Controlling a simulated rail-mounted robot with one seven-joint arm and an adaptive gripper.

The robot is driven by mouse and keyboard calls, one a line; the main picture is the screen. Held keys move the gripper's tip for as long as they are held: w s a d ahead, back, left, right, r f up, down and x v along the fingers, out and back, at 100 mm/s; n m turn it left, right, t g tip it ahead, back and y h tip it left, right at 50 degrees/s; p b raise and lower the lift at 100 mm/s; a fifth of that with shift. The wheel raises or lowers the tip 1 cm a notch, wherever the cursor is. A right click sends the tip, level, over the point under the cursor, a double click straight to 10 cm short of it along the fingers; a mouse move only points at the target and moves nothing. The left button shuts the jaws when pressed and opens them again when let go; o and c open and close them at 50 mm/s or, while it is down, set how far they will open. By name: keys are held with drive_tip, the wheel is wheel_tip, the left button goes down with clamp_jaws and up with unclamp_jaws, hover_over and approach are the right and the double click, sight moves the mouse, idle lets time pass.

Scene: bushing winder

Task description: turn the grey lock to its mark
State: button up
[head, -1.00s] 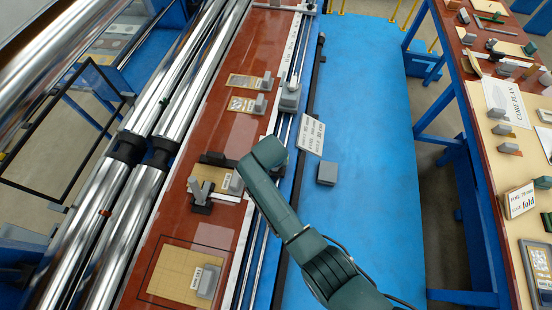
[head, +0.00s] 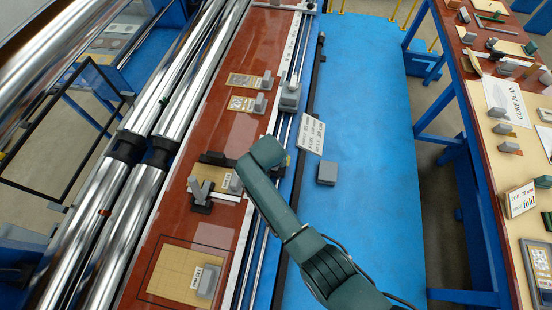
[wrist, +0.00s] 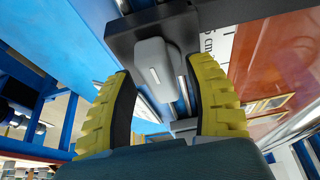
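The grey lock (wrist: 153,62) is a rounded, pale grey lever on a dark block (wrist: 189,35) in the wrist view. It points toward me and lies between the two yellow-padded fingers of my gripper (wrist: 159,72). The fingers are apart, with visible gaps beside the lever, so the gripper is open and holds nothing. Whether a fingertip touches the lock is not clear. Its mark cannot be made out. In the head view my arm covers the gripper, and I cannot tell which grey part there is the lock.
A ruler strip (wrist: 214,45) marked in cm runs beside the block. In the head view, steel rollers (head: 195,75) lie left of the red-brown bed (head: 209,135). A white sign (head: 311,134) and a grey block (head: 327,173) are on the blue surface (head: 375,130), which is mostly clear.

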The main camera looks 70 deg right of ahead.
drive_tip(key=v, duration=1.2)
drive_tip(key=w+a+r+n+t+p, duration=0.25)
drive_tip(key=w+a+r, duration=0.35)
drive_tip(key=r, duration=0.4)
drive_tip(key=w+a+r+n+t+p, duration=0.2)
drive_tip(key=w+a+r+t+p, duration=0.2)
drive_tip(key=w+a+r, duration=0.4)
drive_tip(key=w+a+r+n+t+p, duration=0.3)
drive_tip(key=w+a+r+t+p, duration=0.15)
drive_tip(key=r, duration=0.65)
drive_tip(key=s+a+r+n+t+y, duration=0.1)
drive_tip(key=s+a+r+n+t, duration=0.1)
drive_tip(key=r, duration=0.7)
drive_tip(key=s+a+r+n+t+y, duration=0.1)
drive_tip(key=s+a+r+n+t, duration=0.2)
drive_tip(key=r, duration=0.6)
drive_tip(key=s+a+r+n+t+y, duration=0.2)
drive_tip(key=s+a+r+n+t, duration=0.1)
drive_tip(key=r, duration=0.6)
drive_tip(key=a+t, duration=0.1)
drive_tip(key=t, duration=0.1)
drive_tip(key=shift+s+a+n+t+p, duration=0.25)
drive_tip(key=shift+a+n+t+p, duration=0.05)
drive_tip(key=shift+a+n+p, duration=0.1)
